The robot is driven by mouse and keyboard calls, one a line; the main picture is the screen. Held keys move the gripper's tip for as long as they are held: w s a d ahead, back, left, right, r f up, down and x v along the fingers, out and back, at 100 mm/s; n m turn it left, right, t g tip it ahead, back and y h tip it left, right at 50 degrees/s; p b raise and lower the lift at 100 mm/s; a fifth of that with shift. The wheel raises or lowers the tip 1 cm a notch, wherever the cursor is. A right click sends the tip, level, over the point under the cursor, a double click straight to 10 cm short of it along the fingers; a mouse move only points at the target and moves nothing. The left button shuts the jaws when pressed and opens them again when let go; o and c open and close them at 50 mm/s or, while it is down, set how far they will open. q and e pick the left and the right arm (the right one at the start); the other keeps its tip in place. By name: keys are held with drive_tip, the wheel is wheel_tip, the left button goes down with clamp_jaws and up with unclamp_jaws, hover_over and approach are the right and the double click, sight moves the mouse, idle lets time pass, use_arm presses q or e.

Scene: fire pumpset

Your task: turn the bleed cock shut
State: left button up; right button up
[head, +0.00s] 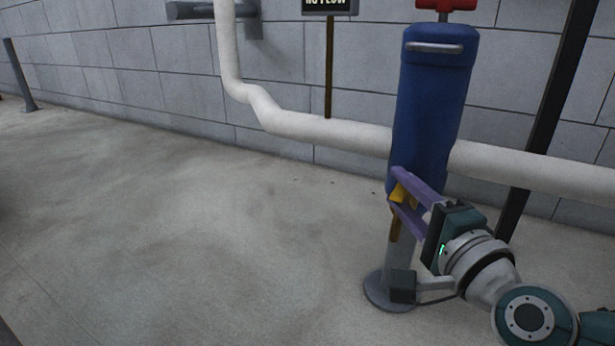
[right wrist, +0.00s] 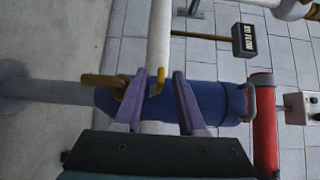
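The bleed cock is a small brass-yellow fitting low on the blue cylinder (head: 432,100). Its yellow handle (head: 399,194) shows between the purple fingers of my right gripper (head: 396,188). In the right wrist view, the handle (right wrist: 160,78) stands between the fingertips (right wrist: 157,76), with gaps beside it. A brass spout (right wrist: 98,80) lies left of the fingers there, and it hangs below them in the head view (head: 395,230). My right gripper is open around the handle. The fingers partly hide the cock's body. My left gripper is not in view.
A white pipe (head: 320,130) runs along the block wall behind the cylinder. A red fitting (head: 446,4) tops the cylinder, and a grey base (head: 388,293) carries it. A dark post (head: 552,95) and a signpost (head: 329,70) stand nearby. The floor to the left is clear.

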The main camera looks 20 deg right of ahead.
drive_tip(key=shift+w, duration=0.35)
drive_tip(key=shift+c, duration=0.3)
clamp_jaws()
idle(1.0)
